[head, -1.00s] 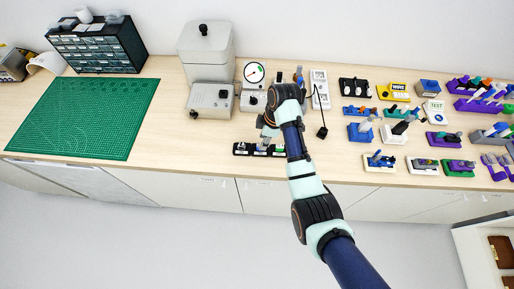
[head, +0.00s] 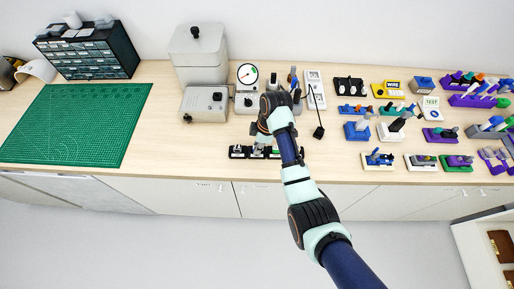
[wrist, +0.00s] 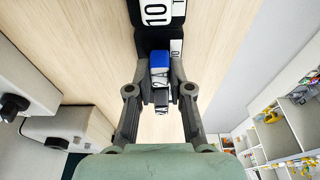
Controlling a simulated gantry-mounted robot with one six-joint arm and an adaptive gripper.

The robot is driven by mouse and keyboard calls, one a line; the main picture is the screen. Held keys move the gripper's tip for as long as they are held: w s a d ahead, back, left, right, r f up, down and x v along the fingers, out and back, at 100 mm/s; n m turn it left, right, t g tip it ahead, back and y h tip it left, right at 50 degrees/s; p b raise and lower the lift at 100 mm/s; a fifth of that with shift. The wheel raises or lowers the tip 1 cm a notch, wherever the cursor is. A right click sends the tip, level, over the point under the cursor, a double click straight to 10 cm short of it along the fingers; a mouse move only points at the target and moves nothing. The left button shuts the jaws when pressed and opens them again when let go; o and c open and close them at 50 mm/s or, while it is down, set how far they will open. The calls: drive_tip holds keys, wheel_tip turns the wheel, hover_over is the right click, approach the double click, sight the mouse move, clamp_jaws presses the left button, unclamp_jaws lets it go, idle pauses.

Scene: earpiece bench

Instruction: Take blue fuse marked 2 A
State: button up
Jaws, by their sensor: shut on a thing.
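In the wrist view a blue and white fuse (wrist: 160,61) sits between the fingers of my gripper (wrist: 160,78). Its white side shows a 2 and an A. My gripper is shut on it. Behind the blue end is a black holder with white 10 labels (wrist: 156,12); I cannot tell whether the fuse is clear of it. In the head view my gripper (head: 259,137) is low over the black rack (head: 236,154) near the bench's front edge. The arm hides part of the rack, and the fuse is too small to make out there.
A grey box machine (head: 205,103) and a round gauge (head: 248,74) stand behind and left of my gripper. A black probe (head: 318,131) lies to the right, with several coloured holders beyond. The green mat (head: 75,125) at left is clear.

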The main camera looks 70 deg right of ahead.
clamp_jaws()
drive_tip(key=w+p+v, duration=0.2)
drive_tip(key=p+v, duration=0.1)
drive_tip(key=v, duration=0.6)
drive_tip(key=shift+a+r, duration=0.3)
drive_tip(key=shift+r, duration=0.3)
drive_tip(key=shift+s, duration=0.1)
